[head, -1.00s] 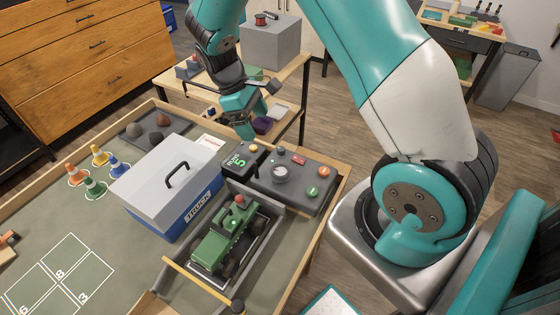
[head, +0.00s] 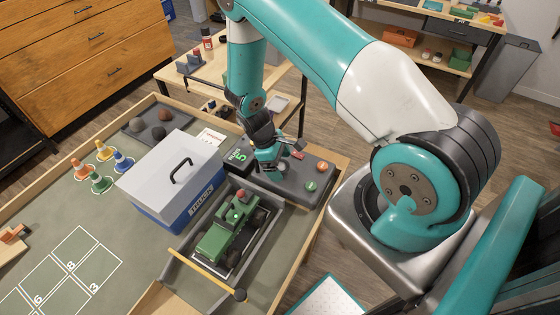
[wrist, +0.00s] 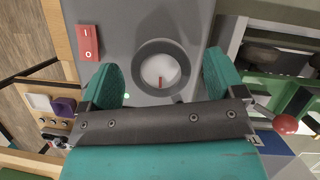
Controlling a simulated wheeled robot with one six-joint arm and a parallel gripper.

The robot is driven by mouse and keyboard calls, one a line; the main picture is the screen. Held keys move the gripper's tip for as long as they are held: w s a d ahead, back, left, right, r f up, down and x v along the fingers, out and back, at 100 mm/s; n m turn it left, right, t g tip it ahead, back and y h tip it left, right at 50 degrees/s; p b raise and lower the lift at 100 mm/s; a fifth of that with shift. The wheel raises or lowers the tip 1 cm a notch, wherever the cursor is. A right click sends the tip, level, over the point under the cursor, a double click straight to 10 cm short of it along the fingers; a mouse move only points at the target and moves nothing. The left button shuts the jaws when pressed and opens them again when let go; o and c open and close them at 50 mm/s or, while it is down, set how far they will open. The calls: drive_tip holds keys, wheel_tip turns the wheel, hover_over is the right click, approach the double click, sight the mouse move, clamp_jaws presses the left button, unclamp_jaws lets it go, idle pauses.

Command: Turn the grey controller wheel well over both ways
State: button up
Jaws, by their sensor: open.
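The grey controller (head: 298,192) lies at the right edge of the table. Its round wheel (wrist: 158,72) shows in the wrist view as a dark ring around a pale centre with a red mark. The red mark points towards my gripper's palm. My gripper (wrist: 163,80) is open, with one teal finger on each side of the wheel and a gap on both sides. I cannot tell how high the fingertips are above the controller. In the head view my gripper (head: 269,163) is over the controller and hides the wheel.
A red switch (wrist: 88,42) is on the controller beside one finger. A display reading 5 (head: 240,155) stands at its left. A green truck (head: 222,236) and a grey-blue box (head: 165,175) are close by.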

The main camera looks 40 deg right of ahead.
drive_tip(key=shift+f, duration=0.2)
drive_tip(key=c, duration=0.9)
